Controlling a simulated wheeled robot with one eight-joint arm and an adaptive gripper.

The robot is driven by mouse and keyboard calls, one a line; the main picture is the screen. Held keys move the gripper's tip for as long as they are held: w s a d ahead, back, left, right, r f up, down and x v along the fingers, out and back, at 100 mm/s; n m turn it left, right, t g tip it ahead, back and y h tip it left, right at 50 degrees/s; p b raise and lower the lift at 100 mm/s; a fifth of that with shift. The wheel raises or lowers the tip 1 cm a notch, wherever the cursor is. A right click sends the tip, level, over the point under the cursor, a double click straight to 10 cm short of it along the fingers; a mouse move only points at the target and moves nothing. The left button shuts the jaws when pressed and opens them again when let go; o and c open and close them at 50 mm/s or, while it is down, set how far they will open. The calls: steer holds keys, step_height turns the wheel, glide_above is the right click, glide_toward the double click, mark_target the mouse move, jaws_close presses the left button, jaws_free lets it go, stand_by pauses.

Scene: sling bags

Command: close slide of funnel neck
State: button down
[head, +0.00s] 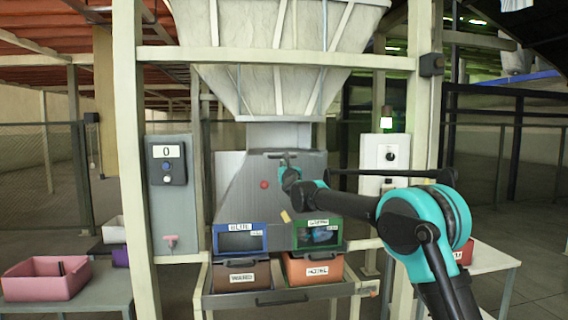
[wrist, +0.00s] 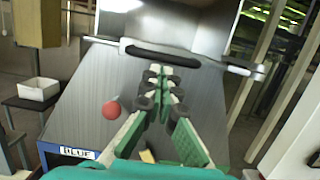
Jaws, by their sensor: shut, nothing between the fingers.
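The funnel neck (head: 278,135) is a pale metal collar under the big fabric-lined hopper. Below it is a grey sloped metal housing (head: 240,190). A dark bar-shaped handle, seemingly the slide's (wrist: 165,55), runs across the housing top in the wrist view; in the head view it is small and partly behind my gripper. My gripper (head: 286,172) is in front of the upper housing. In the wrist view my gripper (wrist: 165,72) is shut and empty, its fingertips just below the handle's middle. I cannot tell whether they touch it. The slide plate's position is not clear.
A red knob (wrist: 112,108) sits on the housing left of my fingers. Frame posts (head: 130,160) flank the funnel. A control box (head: 168,165) is at left and another (head: 385,155) at right.

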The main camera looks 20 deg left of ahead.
steer(key=v, duration=0.8)
steer(key=s+d+f+n+g+h, duration=0.1)
steer(key=s+d+f+n+g, duration=0.15)
steer(key=d+f+n, duration=0.6)
steer(key=s+d+f+n+g+h, duration=0.15)
steer(key=s+d+f+n, duration=0.35)
steer(key=d, duration=0.7)
steer(key=s+d+f+n+g+h, duration=0.1)
steer(key=s+d+f+n+g, duration=0.1)
steer(key=d+f+n, duration=0.55)
steer(key=s+d+f+n+g+h, duration=0.3)
steer(key=s+d+f+n, duration=0.1)
steer(key=s+d+f, duration=0.8)
steer(key=s+d+f+n+g+h, duration=0.4)
steer(key=s+d+f, duration=0.8)
steer(key=s+d, duration=0.6)
steer(key=shift+s+d+f+n, duration=0.25)
steer(key=shift+s+d+n, duration=0.1)
steer(key=shift+n, duration=0.05)
